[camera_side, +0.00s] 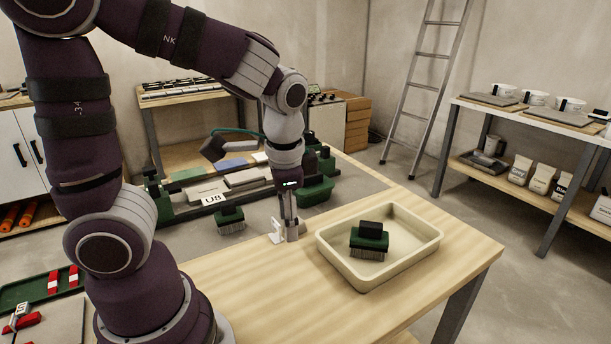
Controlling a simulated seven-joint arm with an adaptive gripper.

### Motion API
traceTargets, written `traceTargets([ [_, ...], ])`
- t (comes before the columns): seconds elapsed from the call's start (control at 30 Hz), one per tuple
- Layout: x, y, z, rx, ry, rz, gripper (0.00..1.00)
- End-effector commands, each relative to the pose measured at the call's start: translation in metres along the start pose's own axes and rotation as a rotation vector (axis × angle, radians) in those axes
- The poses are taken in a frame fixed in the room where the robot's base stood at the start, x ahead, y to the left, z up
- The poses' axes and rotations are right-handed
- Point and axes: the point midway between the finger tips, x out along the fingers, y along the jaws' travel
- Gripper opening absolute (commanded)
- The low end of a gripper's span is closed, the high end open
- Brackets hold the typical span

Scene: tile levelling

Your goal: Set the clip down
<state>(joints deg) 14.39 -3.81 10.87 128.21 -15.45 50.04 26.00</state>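A small white piece, which looks like the clip (277,232), is at the tip of my gripper, on its left side, at the back edge of the wooden table (350,318). My gripper (292,236) points straight down, with its fingertips at or just above the tabletop. The fingers are seen nearly edge-on, so I cannot tell whether they are shut on the clip or apart. Part of the clip may be hidden behind them.
A cream tray (335,266) with a green-and-black brush (369,240) stands right of my gripper. Another brush (230,220) shows to the left, beyond the table edge. A green tray (42,290) with red pieces is at far left. The front tabletop is clear.

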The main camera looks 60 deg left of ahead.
Motion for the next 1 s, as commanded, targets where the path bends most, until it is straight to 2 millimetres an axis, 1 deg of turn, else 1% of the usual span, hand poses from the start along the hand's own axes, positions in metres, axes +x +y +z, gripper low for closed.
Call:
traceTargets([
  [0.03, 0.016, -0.005, 0.0, 0.075, -0.098, -0.035, 0.36],
  [0.1, 0.037, -0.015, 0.002, 0.193, -0.236, -0.104, 0.36],
  [0.23, 0.067, -0.04, 0.008, 0.436, -0.505, -0.264, 0.36],
  [0.3, 0.077, -0.055, 0.009, 0.575, -0.655, -0.368, 0.36],
  [0.37, 0.081, -0.068, 0.008, 0.695, -0.785, -0.464, 0.36],
  [0.43, 0.082, -0.08, 0.004, 0.827, -0.929, -0.574, 0.36],
  [0.53, 0.079, -0.091, -0.006, 0.976, -1.096, -0.713, 0.36],
  [0.63, 0.075, -0.095, -0.015, 1.066, -1.206, -0.805, 0.36],
  [0.7, 0.074, -0.096, -0.018, 1.097, -1.245, -0.835, 0.36],
  [0.77, 0.078, -0.095, -0.019, 1.107, -1.26, -0.847, 0.36],
  [0.83, 0.091, -0.093, -0.019, 1.111, -1.263, -0.848, 0.36],
  [1.0, 0.133, -0.086, -0.016, 1.109, -1.262, -0.845, 0.36],
])
